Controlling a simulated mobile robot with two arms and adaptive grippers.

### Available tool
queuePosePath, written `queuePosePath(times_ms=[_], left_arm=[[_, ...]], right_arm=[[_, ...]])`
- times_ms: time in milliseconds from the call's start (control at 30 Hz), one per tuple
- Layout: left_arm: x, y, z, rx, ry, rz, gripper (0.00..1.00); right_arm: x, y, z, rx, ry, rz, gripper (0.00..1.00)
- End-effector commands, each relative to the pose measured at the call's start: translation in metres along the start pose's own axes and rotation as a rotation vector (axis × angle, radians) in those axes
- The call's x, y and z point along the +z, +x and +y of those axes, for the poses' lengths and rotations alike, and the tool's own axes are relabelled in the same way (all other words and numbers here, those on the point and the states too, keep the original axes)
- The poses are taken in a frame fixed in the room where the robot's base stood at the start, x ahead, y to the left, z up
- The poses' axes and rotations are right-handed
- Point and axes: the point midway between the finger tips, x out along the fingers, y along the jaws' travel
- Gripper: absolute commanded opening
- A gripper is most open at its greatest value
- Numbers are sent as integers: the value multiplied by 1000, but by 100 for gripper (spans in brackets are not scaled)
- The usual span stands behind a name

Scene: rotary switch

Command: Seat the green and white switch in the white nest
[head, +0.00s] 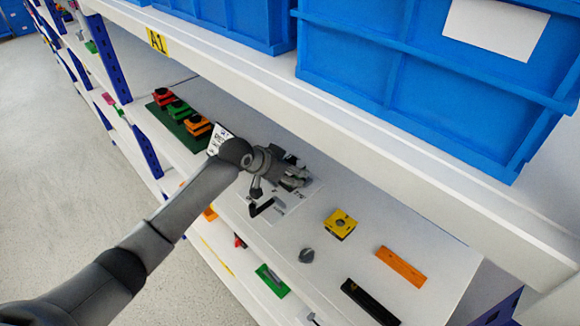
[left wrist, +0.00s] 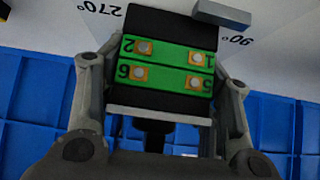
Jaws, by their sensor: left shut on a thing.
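The switch (left wrist: 168,64) fills the middle of the left wrist view. It has a black body, a green terminal face with brass screws numbered 1, 2, 5 and 6, and a pale strip along its near edge. My left gripper (head: 291,178) is shut on it, one finger on each side. The white nest plate (left wrist: 60,28) lies behind the switch, with 270° and 90° printed on it; in the head view its white surface (head: 285,203) shows under my gripper. The switch hides the plate's middle, so I cannot tell whether they touch. My right gripper is out of view.
A grey block (left wrist: 221,14) stands near the 90° mark. A black angled piece (head: 262,207) lies by the plate. On the shelf are a yellow square part (head: 340,224), a grey knob (head: 306,255) and an orange bar (head: 401,266). Blue bins (head: 430,85) stand above.

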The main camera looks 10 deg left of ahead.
Motion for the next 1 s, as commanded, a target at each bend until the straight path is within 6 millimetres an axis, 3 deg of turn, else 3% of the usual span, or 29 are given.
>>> queuePosePath(times_ms=[267,300,433,767,1000], left_arm=[[2,2,0,0,0,2,27],[2,2,0,0,0,1,61],[2,2,0,1,0,0,77],[1,1,0,1,-1,1,78],[1,-16,-1,-1,0,3,78]], right_arm=[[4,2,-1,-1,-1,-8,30],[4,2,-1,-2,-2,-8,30],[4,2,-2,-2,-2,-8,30],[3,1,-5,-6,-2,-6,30],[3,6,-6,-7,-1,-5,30]])
